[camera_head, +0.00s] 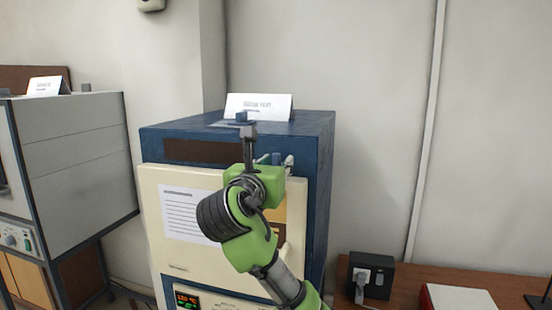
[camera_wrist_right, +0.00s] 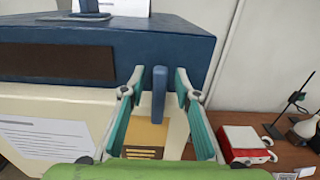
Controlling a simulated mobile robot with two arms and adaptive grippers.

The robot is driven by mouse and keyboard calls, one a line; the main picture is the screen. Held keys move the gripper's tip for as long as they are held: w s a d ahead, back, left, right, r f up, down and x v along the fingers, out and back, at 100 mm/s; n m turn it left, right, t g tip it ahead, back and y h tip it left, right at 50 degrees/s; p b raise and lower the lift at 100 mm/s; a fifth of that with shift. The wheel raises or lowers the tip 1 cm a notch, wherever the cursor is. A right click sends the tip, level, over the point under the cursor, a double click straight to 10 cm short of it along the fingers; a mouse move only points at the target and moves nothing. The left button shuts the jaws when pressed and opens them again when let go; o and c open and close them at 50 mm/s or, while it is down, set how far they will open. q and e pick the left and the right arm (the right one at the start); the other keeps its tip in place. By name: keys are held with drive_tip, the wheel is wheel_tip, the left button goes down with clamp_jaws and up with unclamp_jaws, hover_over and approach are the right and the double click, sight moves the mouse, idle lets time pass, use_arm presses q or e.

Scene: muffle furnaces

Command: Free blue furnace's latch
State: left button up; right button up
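The blue furnace (camera_head: 318,190) stands in the middle of the head view, with a cream door (camera_head: 152,200). Its latch is a short upright blue bar (camera_wrist_right: 159,92), seen in the wrist view at the door's upper right. My right gripper (camera_wrist_right: 161,80) is open, with one teal finger on each side of the latch. A gap shows between the latch and each finger. In the head view, my right gripper (camera_head: 279,161) and wrist cover part of the door's right side, and the latch is mostly hidden there. My left gripper is not in view.
A grey furnace (camera_head: 80,145) stands at the left. A wooden bench (camera_head: 405,290) at the right holds a black socket box (camera_head: 371,275) and a red and white box (camera_head: 455,298). A white sign (camera_head: 258,106) stands on the blue furnace. Wall space at the right is clear.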

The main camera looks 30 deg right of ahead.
drive_tip(key=shift+w+d+f, duration=0.1)
drive_tip(key=shift+w, duration=0.05)
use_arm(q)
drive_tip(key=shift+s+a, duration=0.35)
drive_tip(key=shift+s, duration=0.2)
use_arm(e)
clamp_jaws()
drive_tip(key=m, duration=0.4)
drive_tip(key=shift+s+d, duration=0.25)
drive_tip(key=shift+s, duration=0.1)
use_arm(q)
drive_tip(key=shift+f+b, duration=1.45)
use_arm(e)
drive_tip(key=shift+s+d+f+m, duration=0.15)
drive_tip(key=shift+f+m, duration=0.15)
drive_tip(key=shift+m, duration=1.75)
drive_tip(key=shift+s+d+f+m, duration=0.2)
drive_tip(key=shift+f+m, duration=0.15)
drive_tip(key=shift+m, duration=1.75)
drive_tip(key=shift+s+d+f+m, duration=0.15)
drive_tip(key=shift+f+m, duration=0.15)
drive_tip(key=shift+m, duration=1.75)
